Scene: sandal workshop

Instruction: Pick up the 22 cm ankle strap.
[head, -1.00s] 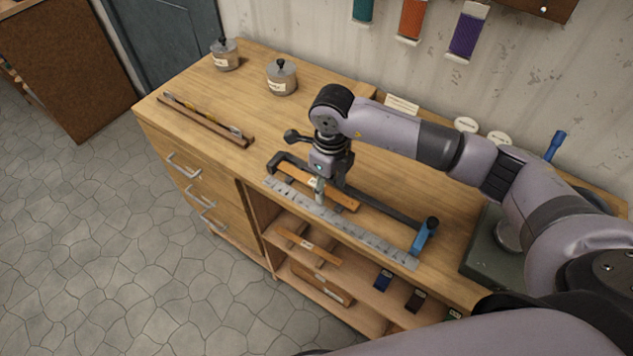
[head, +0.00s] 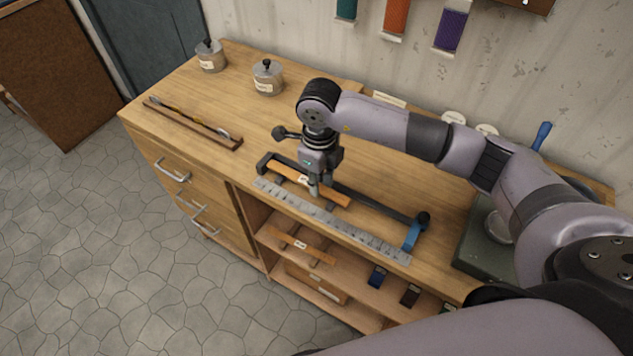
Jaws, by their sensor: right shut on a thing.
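An orange-brown strap (head: 336,196) with a small white label lies along the bench top, between the steel ruler (head: 345,228) and a black bar clamp (head: 378,203). The print on the label is too small to read. My right gripper (head: 314,191) points down at the strap's middle and is shut on it, just right of the label. The fingers hide part of the strap. I cannot tell any gap between strap and bench. A similar labelled strap (head: 318,254) lies on the upper shelf below. My left gripper is not in view.
The clamp's blue handle (head: 412,236) is at the right. Two lidded jars (head: 267,80) and a narrow tray (head: 190,124) with a tool stand on the left. A dark green block (head: 476,245) is at the right. The bench between jars and arm is clear.

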